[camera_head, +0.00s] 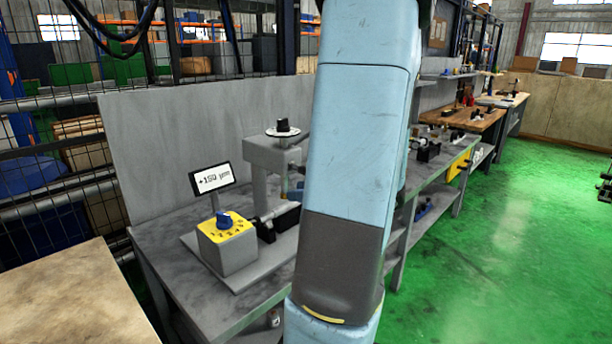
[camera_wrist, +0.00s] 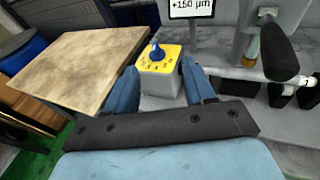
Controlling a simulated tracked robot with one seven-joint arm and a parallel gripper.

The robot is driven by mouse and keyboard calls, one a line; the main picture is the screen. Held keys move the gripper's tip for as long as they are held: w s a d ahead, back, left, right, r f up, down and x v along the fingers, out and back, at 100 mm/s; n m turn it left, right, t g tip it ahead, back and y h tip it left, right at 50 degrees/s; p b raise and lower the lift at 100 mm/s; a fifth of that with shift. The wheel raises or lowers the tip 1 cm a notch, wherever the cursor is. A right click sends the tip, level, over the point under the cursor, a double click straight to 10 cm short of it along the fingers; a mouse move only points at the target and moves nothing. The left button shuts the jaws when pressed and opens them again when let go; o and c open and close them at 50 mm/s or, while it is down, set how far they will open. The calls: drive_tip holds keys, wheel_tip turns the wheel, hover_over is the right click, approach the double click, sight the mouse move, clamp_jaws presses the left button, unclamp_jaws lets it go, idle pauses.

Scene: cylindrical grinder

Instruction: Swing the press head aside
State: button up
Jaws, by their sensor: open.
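The grey press head (camera_head: 272,150) stands on the bench in the head view, with a round plate and black knob (camera_head: 283,126) on top. My arm covers part of the area to its right. In the wrist view the grey press (camera_wrist: 272,14) is at the upper right, cut off by the frame, with a dark handle (camera_wrist: 278,52) sticking out toward the camera. My gripper (camera_wrist: 159,67) is open and empty, its two blue fingers apart. It is left of the press and handle, and a yellow-topped dial box shows between and beyond the fingers. The gripper is hidden in the head view.
The dial box (camera_head: 226,243) has a blue knob. A display (camera_head: 212,178) stands behind it. A wooden tabletop (camera_wrist: 75,68) lies left of the grey bench (camera_head: 165,236). A grey panel backs the bench. Green floor is open at the right.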

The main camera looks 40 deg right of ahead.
drive_tip(key=s+d+f+m+t+h, duration=0.2)
drive_tip(key=s+d+m+t+h, duration=0.25)
drive_tip(key=d+m, duration=0.55)
drive_tip(key=w, duration=0.4)
drive_tip(key=w+n, duration=0.1)
drive_tip(key=w, duration=0.4)
drive_tip(key=w+n+h, duration=0.1)
drive_tip(key=w, duration=0.3)
drive_tip(key=shift+w+d+r, duration=0.15)
drive_tip(key=shift+w+d, duration=0.1)
clamp_jaws()
